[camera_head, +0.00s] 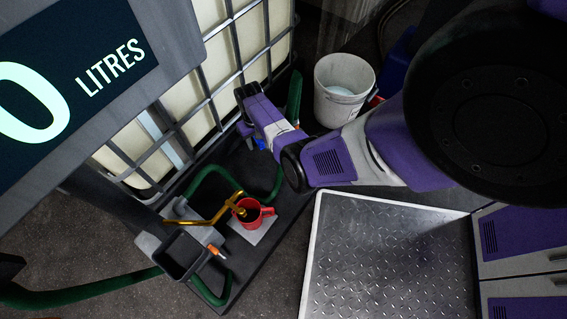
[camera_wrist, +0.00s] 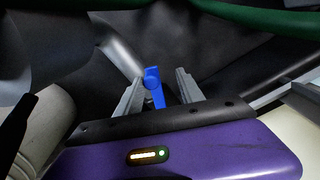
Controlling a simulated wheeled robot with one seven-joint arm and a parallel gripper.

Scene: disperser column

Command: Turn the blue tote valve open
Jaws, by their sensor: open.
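The blue valve handle (camera_wrist: 153,88) shows in the wrist view as a narrow upright lever with a round hub. My gripper (camera_wrist: 157,84) is open, with one grey finger on each side of the handle. In the head view a small blue part (camera_head: 259,144), likely the handle, shows beside the caged tote (camera_head: 215,85), below my purple wrist. My arm hides most of the valve there, and the fingers cannot be made out.
A green hose (camera_head: 205,175) runs from the tote's side across the dark base. A red mug (camera_head: 250,213) stands under a brass spout (camera_head: 215,212). A white bucket (camera_head: 342,88) stands behind my arm. A large litres display (camera_head: 75,75) fills the upper left.

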